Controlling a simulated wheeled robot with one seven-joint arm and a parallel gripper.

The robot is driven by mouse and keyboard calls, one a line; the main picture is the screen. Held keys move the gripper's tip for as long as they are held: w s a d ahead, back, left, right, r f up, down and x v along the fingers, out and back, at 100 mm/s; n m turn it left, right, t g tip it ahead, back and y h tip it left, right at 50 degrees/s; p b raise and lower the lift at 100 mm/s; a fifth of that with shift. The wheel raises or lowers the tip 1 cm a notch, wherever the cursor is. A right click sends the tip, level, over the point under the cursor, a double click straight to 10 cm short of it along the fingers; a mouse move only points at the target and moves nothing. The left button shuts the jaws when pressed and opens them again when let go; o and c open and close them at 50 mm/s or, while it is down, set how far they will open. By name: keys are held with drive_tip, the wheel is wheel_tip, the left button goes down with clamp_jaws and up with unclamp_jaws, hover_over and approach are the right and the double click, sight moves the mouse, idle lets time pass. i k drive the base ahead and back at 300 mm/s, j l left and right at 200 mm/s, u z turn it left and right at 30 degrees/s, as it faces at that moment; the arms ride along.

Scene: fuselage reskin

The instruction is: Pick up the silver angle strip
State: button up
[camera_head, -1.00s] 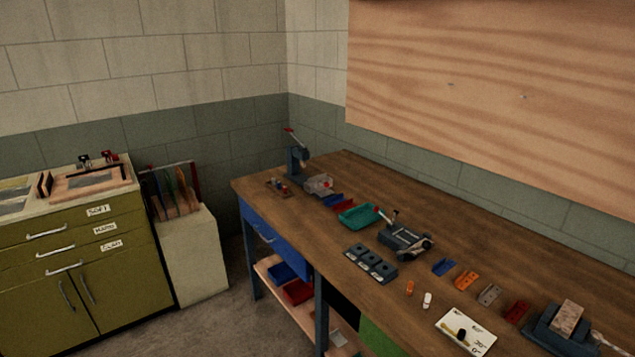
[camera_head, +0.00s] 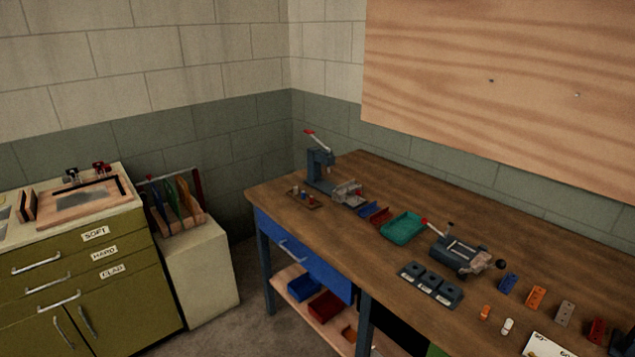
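I cannot pick out a silver angle strip for certain. A small grey piece with holes (camera_head: 565,313) lies at the right of the wooden workbench (camera_head: 330,228), in a row with blue, orange and red pieces. It is too small to tell whether it is an angle strip. My gripper is not in view.
An olive drawer cabinet (camera_head: 90,285) and a rack of coloured sheets (camera_head: 178,205) are at left. Floor shows between.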

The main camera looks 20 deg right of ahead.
sight(345, 188)
drive_tip(key=i+j+u, duration=0.1)
drive_tip(key=i+j, duration=0.25)
drive_tip(key=i, duration=0.15)
drive_tip(key=i+j+u, duration=0.1)
drive_tip(key=i+j, duration=0.15)
drive_tip(key=i, duration=0.25)
drive_tip(key=i+j+u, duration=0.1)
drive_tip(key=i+j, duration=0.15)
drive_tip(key=i, duration=0.3)
drive_tip(key=i+l+u, duration=0.25)
drive_tip(key=i+l, duration=0.5)
drive_tip(key=l, duration=0.1)
